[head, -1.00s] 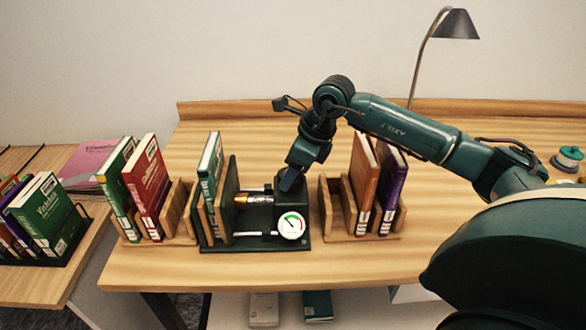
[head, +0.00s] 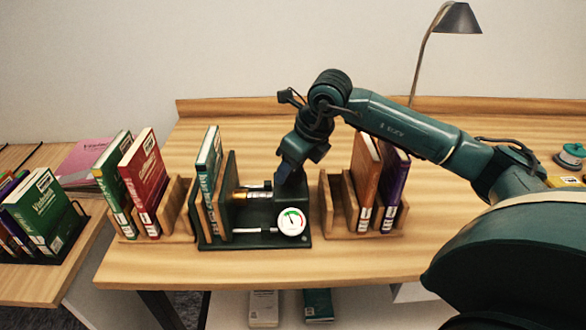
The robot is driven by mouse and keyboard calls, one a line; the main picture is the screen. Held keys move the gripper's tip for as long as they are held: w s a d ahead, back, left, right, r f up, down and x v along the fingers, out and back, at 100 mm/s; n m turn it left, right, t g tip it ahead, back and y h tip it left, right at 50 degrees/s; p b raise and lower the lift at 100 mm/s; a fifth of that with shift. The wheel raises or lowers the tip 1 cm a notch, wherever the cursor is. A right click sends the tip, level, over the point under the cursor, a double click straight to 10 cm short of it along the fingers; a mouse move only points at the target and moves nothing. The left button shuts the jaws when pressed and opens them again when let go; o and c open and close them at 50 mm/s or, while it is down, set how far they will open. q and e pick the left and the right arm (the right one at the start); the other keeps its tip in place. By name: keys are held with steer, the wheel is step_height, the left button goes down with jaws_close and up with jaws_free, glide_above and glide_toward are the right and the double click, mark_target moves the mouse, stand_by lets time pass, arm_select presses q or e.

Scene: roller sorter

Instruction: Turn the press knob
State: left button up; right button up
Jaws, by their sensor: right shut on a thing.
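The dark green press (head: 262,240) stands on the desk with a white dial gauge (head: 291,221) on its front right. The gauge needle points roughly upward. A green book (head: 209,160) stands upright in the press's left part, next to wooden plates and a green plate (head: 230,180). A brass-coloured shaft (head: 240,195) runs from the plate toward the block on the right. My right gripper (head: 285,176) points down onto the top of that block and is shut on the knob there. The fingers and block hide the knob. My left gripper is not in view.
A wooden rack (head: 160,225) with a green and a red book stands left of the press. Another rack (head: 340,220) with an orange and a purple book stands close on its right. A lamp (head: 455,20) is at the back right. The desk behind the press is clear.

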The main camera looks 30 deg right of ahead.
steer(key=shift+f+m+b, duration=0.1)
steer(key=shift+m+b, duration=0.25)
steer(key=shift+m, duration=0.35)
steer(key=shift+a+m+h+b, duration=0.1)
steer(key=shift+m+h+b, duration=0.2)
steer(key=shift+m+h, duration=0.3)
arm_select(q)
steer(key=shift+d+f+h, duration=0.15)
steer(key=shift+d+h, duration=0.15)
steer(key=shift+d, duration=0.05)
arm_select(e)
steer(key=shift+m, duration=0.3)
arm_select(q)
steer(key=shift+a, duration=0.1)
arm_select(e)
steer(key=o, duration=1)
steer(key=shift+c, duration=0.2)
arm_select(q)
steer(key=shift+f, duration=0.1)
arm_select(e)
steer(key=shift+r, duration=0.2)
